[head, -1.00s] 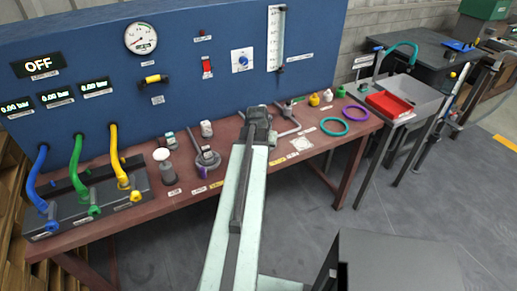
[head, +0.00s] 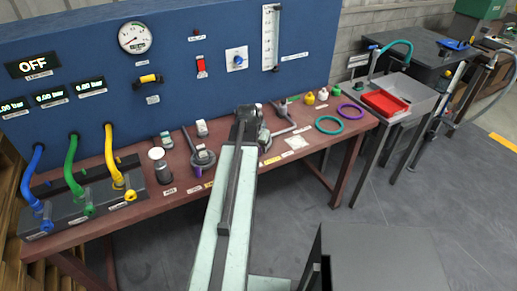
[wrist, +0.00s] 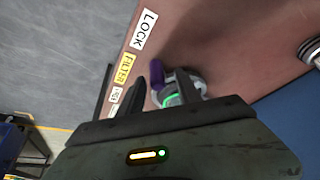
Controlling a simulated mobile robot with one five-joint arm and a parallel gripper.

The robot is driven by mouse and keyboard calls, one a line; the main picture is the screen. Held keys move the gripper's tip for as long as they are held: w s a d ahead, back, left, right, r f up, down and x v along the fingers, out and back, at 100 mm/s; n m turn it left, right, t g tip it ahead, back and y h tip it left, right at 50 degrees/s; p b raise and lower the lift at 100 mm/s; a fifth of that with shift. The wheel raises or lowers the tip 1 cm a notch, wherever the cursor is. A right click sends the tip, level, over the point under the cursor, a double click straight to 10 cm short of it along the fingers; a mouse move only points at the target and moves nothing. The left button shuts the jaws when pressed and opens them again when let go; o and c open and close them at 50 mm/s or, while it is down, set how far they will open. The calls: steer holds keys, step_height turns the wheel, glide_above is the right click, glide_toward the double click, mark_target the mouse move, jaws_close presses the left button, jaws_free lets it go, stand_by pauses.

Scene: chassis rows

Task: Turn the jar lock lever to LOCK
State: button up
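The jar lock is a grey round fitting (head: 203,158) on the red-brown bench, with a short purple lever (head: 198,172) pointing towards the front edge. In the wrist view the purple lever (wrist: 157,71) shows by the grey fitting, near the yellow FILTER label (wrist: 123,70). The white LOCK label (wrist: 143,30) lies above it. My gripper (wrist: 171,76) is open, its dark fingers apart just in front of the fitting. The lever is by the left fingertip; I cannot tell if they touch. In the head view my arm hides the fingers.
Hoses rise from a dark manifold (head: 85,199) further left. A teal ring (head: 329,125) and a purple ring (head: 352,112) lie at right. The blue panel (head: 95,55) stands behind.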

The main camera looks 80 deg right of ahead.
steer(key=shift+r, duration=0.1)
steer(key=p+v, duration=0.7)
steer(key=shift+r, duration=0.25)
steer(key=shift+w+a, duration=0.1)
steer(key=shift+a, duration=0.05)
